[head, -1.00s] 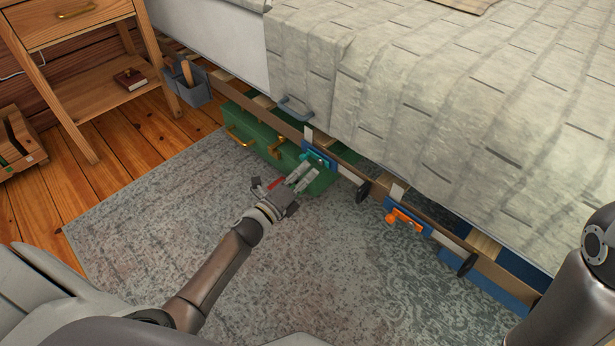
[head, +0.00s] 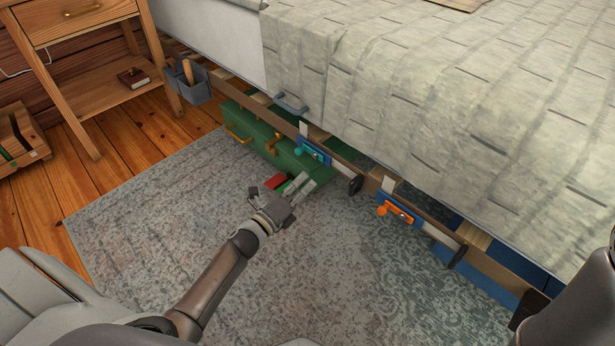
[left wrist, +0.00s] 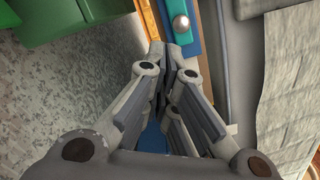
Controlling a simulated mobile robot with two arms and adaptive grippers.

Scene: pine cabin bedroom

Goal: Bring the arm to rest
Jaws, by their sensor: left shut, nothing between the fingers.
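My left gripper (head: 304,182) is shut and empty, low over the rug beside the green case (head: 265,140) and in front of the bed rail. In the left wrist view its fingers (left wrist: 173,62) are together, close in the picture to a blue-and-teal fitting (left wrist: 188,25) with a silver knob. In the head view this blue fitting (head: 318,155) has a teal knob and sits on the rail, up and right of the fingertips. My left arm (head: 212,285) reaches in from the lower left. Part of my right arm (head: 575,300) shows at right; its gripper is out of view.
A red block (head: 276,181) lies by the gripper. A second blue fitting with an orange handle (head: 395,209) is on the rail (head: 230,92). The bed (head: 440,110) overhangs the back; a wooden nightstand (head: 95,75) stands at left. The rug (head: 150,230) has open room.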

